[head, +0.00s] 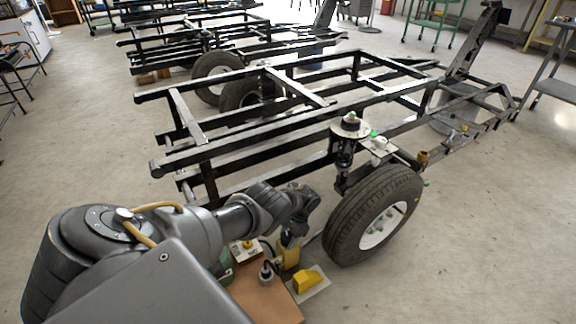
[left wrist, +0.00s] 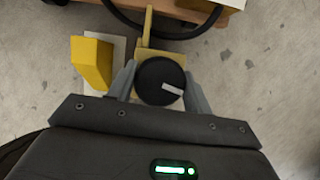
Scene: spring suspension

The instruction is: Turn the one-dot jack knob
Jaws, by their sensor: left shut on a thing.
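A round black knob (left wrist: 160,81) with a white bar on its top sits between the fingers of my left gripper (left wrist: 159,84) in the left wrist view. The fingers are shut on its two sides. The white bar lies right of the knob's centre, and no dot shows on it. A yellow jack body (left wrist: 146,55) is partly hidden beneath the knob. In the head view my left gripper (head: 289,239) points down at the yellow jack (head: 290,256), beside the tyre, and covers the knob. My right gripper is not in view.
A yellow wedge (head: 308,281) on a pale plate stands beside the jack. A brown board (head: 262,299) bears a small dark-topped device (head: 266,271). The wheel (head: 372,215) and the black trailer frame (head: 240,145) stand close by. Open floor (head: 480,240) lies to the right.

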